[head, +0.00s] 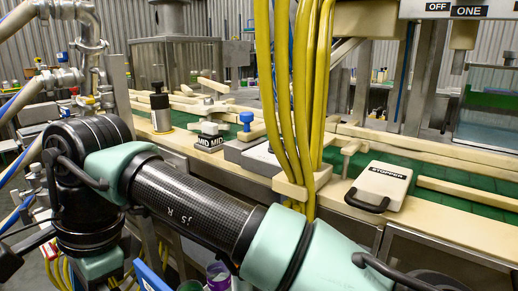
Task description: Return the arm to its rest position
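My arm crosses the lower left of the head view, with black carbon-look links and pale green joint covers. It reaches from the bottom right to a black upright joint at the left. My gripper cannot be made out in this view, so its opening and anything in it are hidden. The arm is in front of the machine's near edge and covers part of the floor area below.
A conveyor with green belt (469,201) and cream rails runs behind the arm. A white "STOPPER" box (381,185) sits on its near edge. Yellow hoses (287,100) hang down in the middle. A glass-sided tank (488,106) stands at right. Metal pipes (90,45) stand at left.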

